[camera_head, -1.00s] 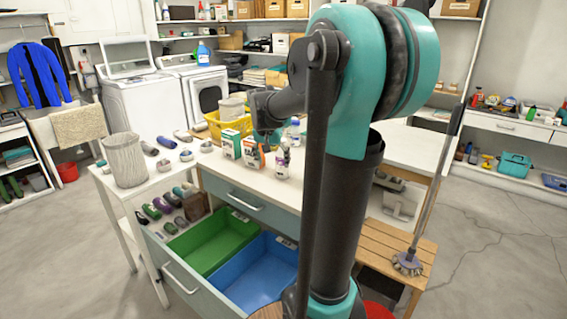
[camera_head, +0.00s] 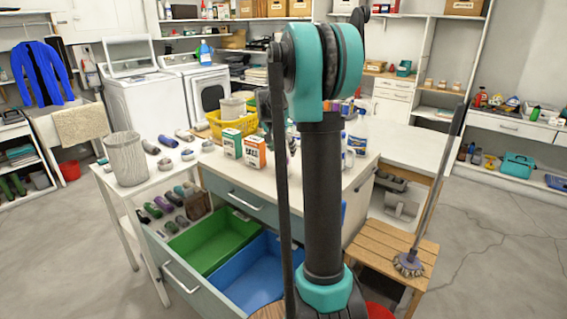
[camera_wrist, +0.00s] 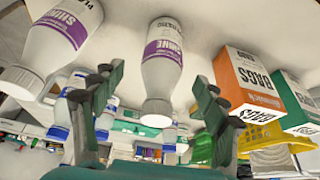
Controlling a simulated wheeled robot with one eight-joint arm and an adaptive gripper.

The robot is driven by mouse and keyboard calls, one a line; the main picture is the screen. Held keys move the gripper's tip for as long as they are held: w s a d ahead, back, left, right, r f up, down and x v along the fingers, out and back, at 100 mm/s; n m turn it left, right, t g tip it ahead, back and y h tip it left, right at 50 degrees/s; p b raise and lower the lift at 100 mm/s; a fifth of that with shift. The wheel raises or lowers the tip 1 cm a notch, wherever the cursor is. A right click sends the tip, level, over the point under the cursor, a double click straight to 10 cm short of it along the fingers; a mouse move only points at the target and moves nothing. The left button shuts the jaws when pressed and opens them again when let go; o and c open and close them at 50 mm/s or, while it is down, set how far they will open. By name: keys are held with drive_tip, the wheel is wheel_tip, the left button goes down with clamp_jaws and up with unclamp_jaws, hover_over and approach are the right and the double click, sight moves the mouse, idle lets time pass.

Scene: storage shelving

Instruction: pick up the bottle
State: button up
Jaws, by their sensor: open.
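In the wrist view, a white bottle with a purple label (camera_wrist: 162,55) appears upside down between the two spread fingers of my gripper (camera_wrist: 160,80). No finger visibly touches it. A second purple-labelled white bottle (camera_wrist: 55,42) is at the left, outside the fingers. Smaller blue-labelled bottles (camera_wrist: 168,135) show farther back. In the head view, my arm hides the gripper and most of the purple-labelled bottles. A clear and white bottle with a blue label (camera_head: 358,132) stands on the counter just right of my arm. Which bottle the task means cannot be told.
An orange box (camera_head: 255,152) and a green box (camera_head: 232,144) stand left of the bottles. A yellow basket (camera_head: 238,124) is behind them. An open drawer with green (camera_head: 205,243) and blue (camera_head: 250,272) bins juts out in front. A wooden stool (camera_head: 400,240) stands at right.

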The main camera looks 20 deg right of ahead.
sight(283, 160)
drive_tip(key=shift+a+x, duration=0.15)
drive_tip(key=shift+x, duration=1.45)
drive_tip(key=shift+a+x, duration=0.15)
drive_tip(key=shift+x, duration=1.5)
drive_tip(key=shift+s+f, duration=0.1)
drive_tip(key=shift+c, duration=0.4)
drive_tip(key=c, duration=1)
